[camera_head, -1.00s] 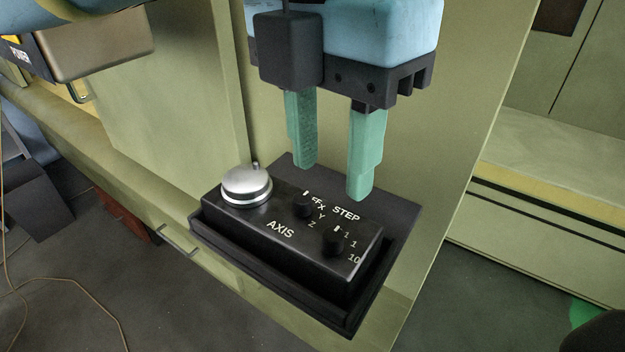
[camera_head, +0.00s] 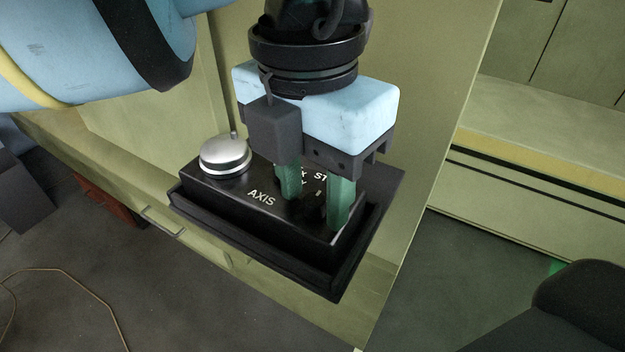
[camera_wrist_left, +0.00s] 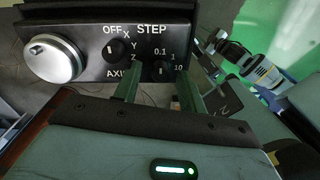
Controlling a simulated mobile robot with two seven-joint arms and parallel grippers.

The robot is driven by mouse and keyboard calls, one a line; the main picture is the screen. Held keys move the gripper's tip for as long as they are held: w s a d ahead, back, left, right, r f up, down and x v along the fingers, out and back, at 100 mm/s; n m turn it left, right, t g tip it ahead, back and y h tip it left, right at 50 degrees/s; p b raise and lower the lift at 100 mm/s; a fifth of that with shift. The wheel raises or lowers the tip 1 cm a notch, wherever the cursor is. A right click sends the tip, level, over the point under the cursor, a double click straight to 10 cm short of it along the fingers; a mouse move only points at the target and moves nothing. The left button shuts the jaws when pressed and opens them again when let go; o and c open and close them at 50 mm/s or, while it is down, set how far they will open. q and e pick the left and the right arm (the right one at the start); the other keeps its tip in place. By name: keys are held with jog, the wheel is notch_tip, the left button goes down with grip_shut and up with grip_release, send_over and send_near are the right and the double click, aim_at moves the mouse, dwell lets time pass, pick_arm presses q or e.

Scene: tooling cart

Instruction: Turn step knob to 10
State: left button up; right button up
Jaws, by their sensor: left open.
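The black control box (camera_head: 215,188) has white lettering, and it also shows in the wrist view (camera_wrist_left: 95,72). In the wrist view its small black step knob (camera_wrist_left: 162,71) sits under STEP among the marks 0.1, 1 and 10. Its pale pointer seems to face 0.1. My left gripper (camera_head: 315,208) points down over the knob, open. In the wrist view the two green fingers (camera_wrist_left: 159,90) stand on either side of the knob; I cannot tell whether they touch it. In the head view the fingers mostly hide the knob.
The axis knob (camera_wrist_left: 117,48) is close to one finger. A silver handwheel (camera_head: 225,155) is at the box's left end. The box rests in a black tray (camera_head: 270,255) against the green cabinet. A dark rounded shape (camera_head: 585,300) is at lower right.

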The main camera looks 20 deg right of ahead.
pick_arm(q)
grip_shut()
